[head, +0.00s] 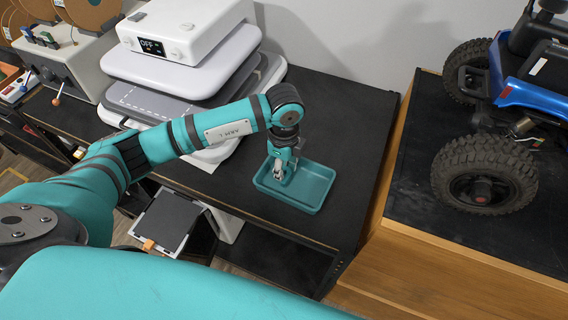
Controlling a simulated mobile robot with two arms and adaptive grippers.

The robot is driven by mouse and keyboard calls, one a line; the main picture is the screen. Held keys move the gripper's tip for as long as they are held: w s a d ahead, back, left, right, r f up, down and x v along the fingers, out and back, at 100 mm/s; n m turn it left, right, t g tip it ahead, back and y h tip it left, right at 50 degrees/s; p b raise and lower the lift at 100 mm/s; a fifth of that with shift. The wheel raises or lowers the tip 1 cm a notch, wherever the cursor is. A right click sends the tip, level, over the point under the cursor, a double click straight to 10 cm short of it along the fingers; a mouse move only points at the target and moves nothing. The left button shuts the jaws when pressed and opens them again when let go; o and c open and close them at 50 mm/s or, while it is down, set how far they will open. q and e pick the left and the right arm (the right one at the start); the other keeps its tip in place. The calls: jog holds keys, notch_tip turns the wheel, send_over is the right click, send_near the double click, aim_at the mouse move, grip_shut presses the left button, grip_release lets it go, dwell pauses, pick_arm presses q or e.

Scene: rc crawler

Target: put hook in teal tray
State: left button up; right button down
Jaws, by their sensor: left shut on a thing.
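The teal tray (308,189) lies on the black bench top in the middle of the head view. My left gripper (280,174) points down over the left part of the tray. It is shut on a small metallic grey piece, the hook (279,168), which is mostly covered by the fingers. I cannot tell whether the hook touches the tray floor. The visible floor of the tray looks empty. My right gripper is not in view.
A white heat press (190,30) with an OFF display stands behind my left arm. A blue crawler (530,80) with big black tyres stands on a dark mat at right. Bare bench (335,110) lies behind the tray.

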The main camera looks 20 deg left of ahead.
pick_arm(q)
jog(key=shift+f, duration=0.25)
jog(key=shift+f, duration=0.1)
jog(key=shift+f, duration=0.15)
jog(key=o, duration=0.5)
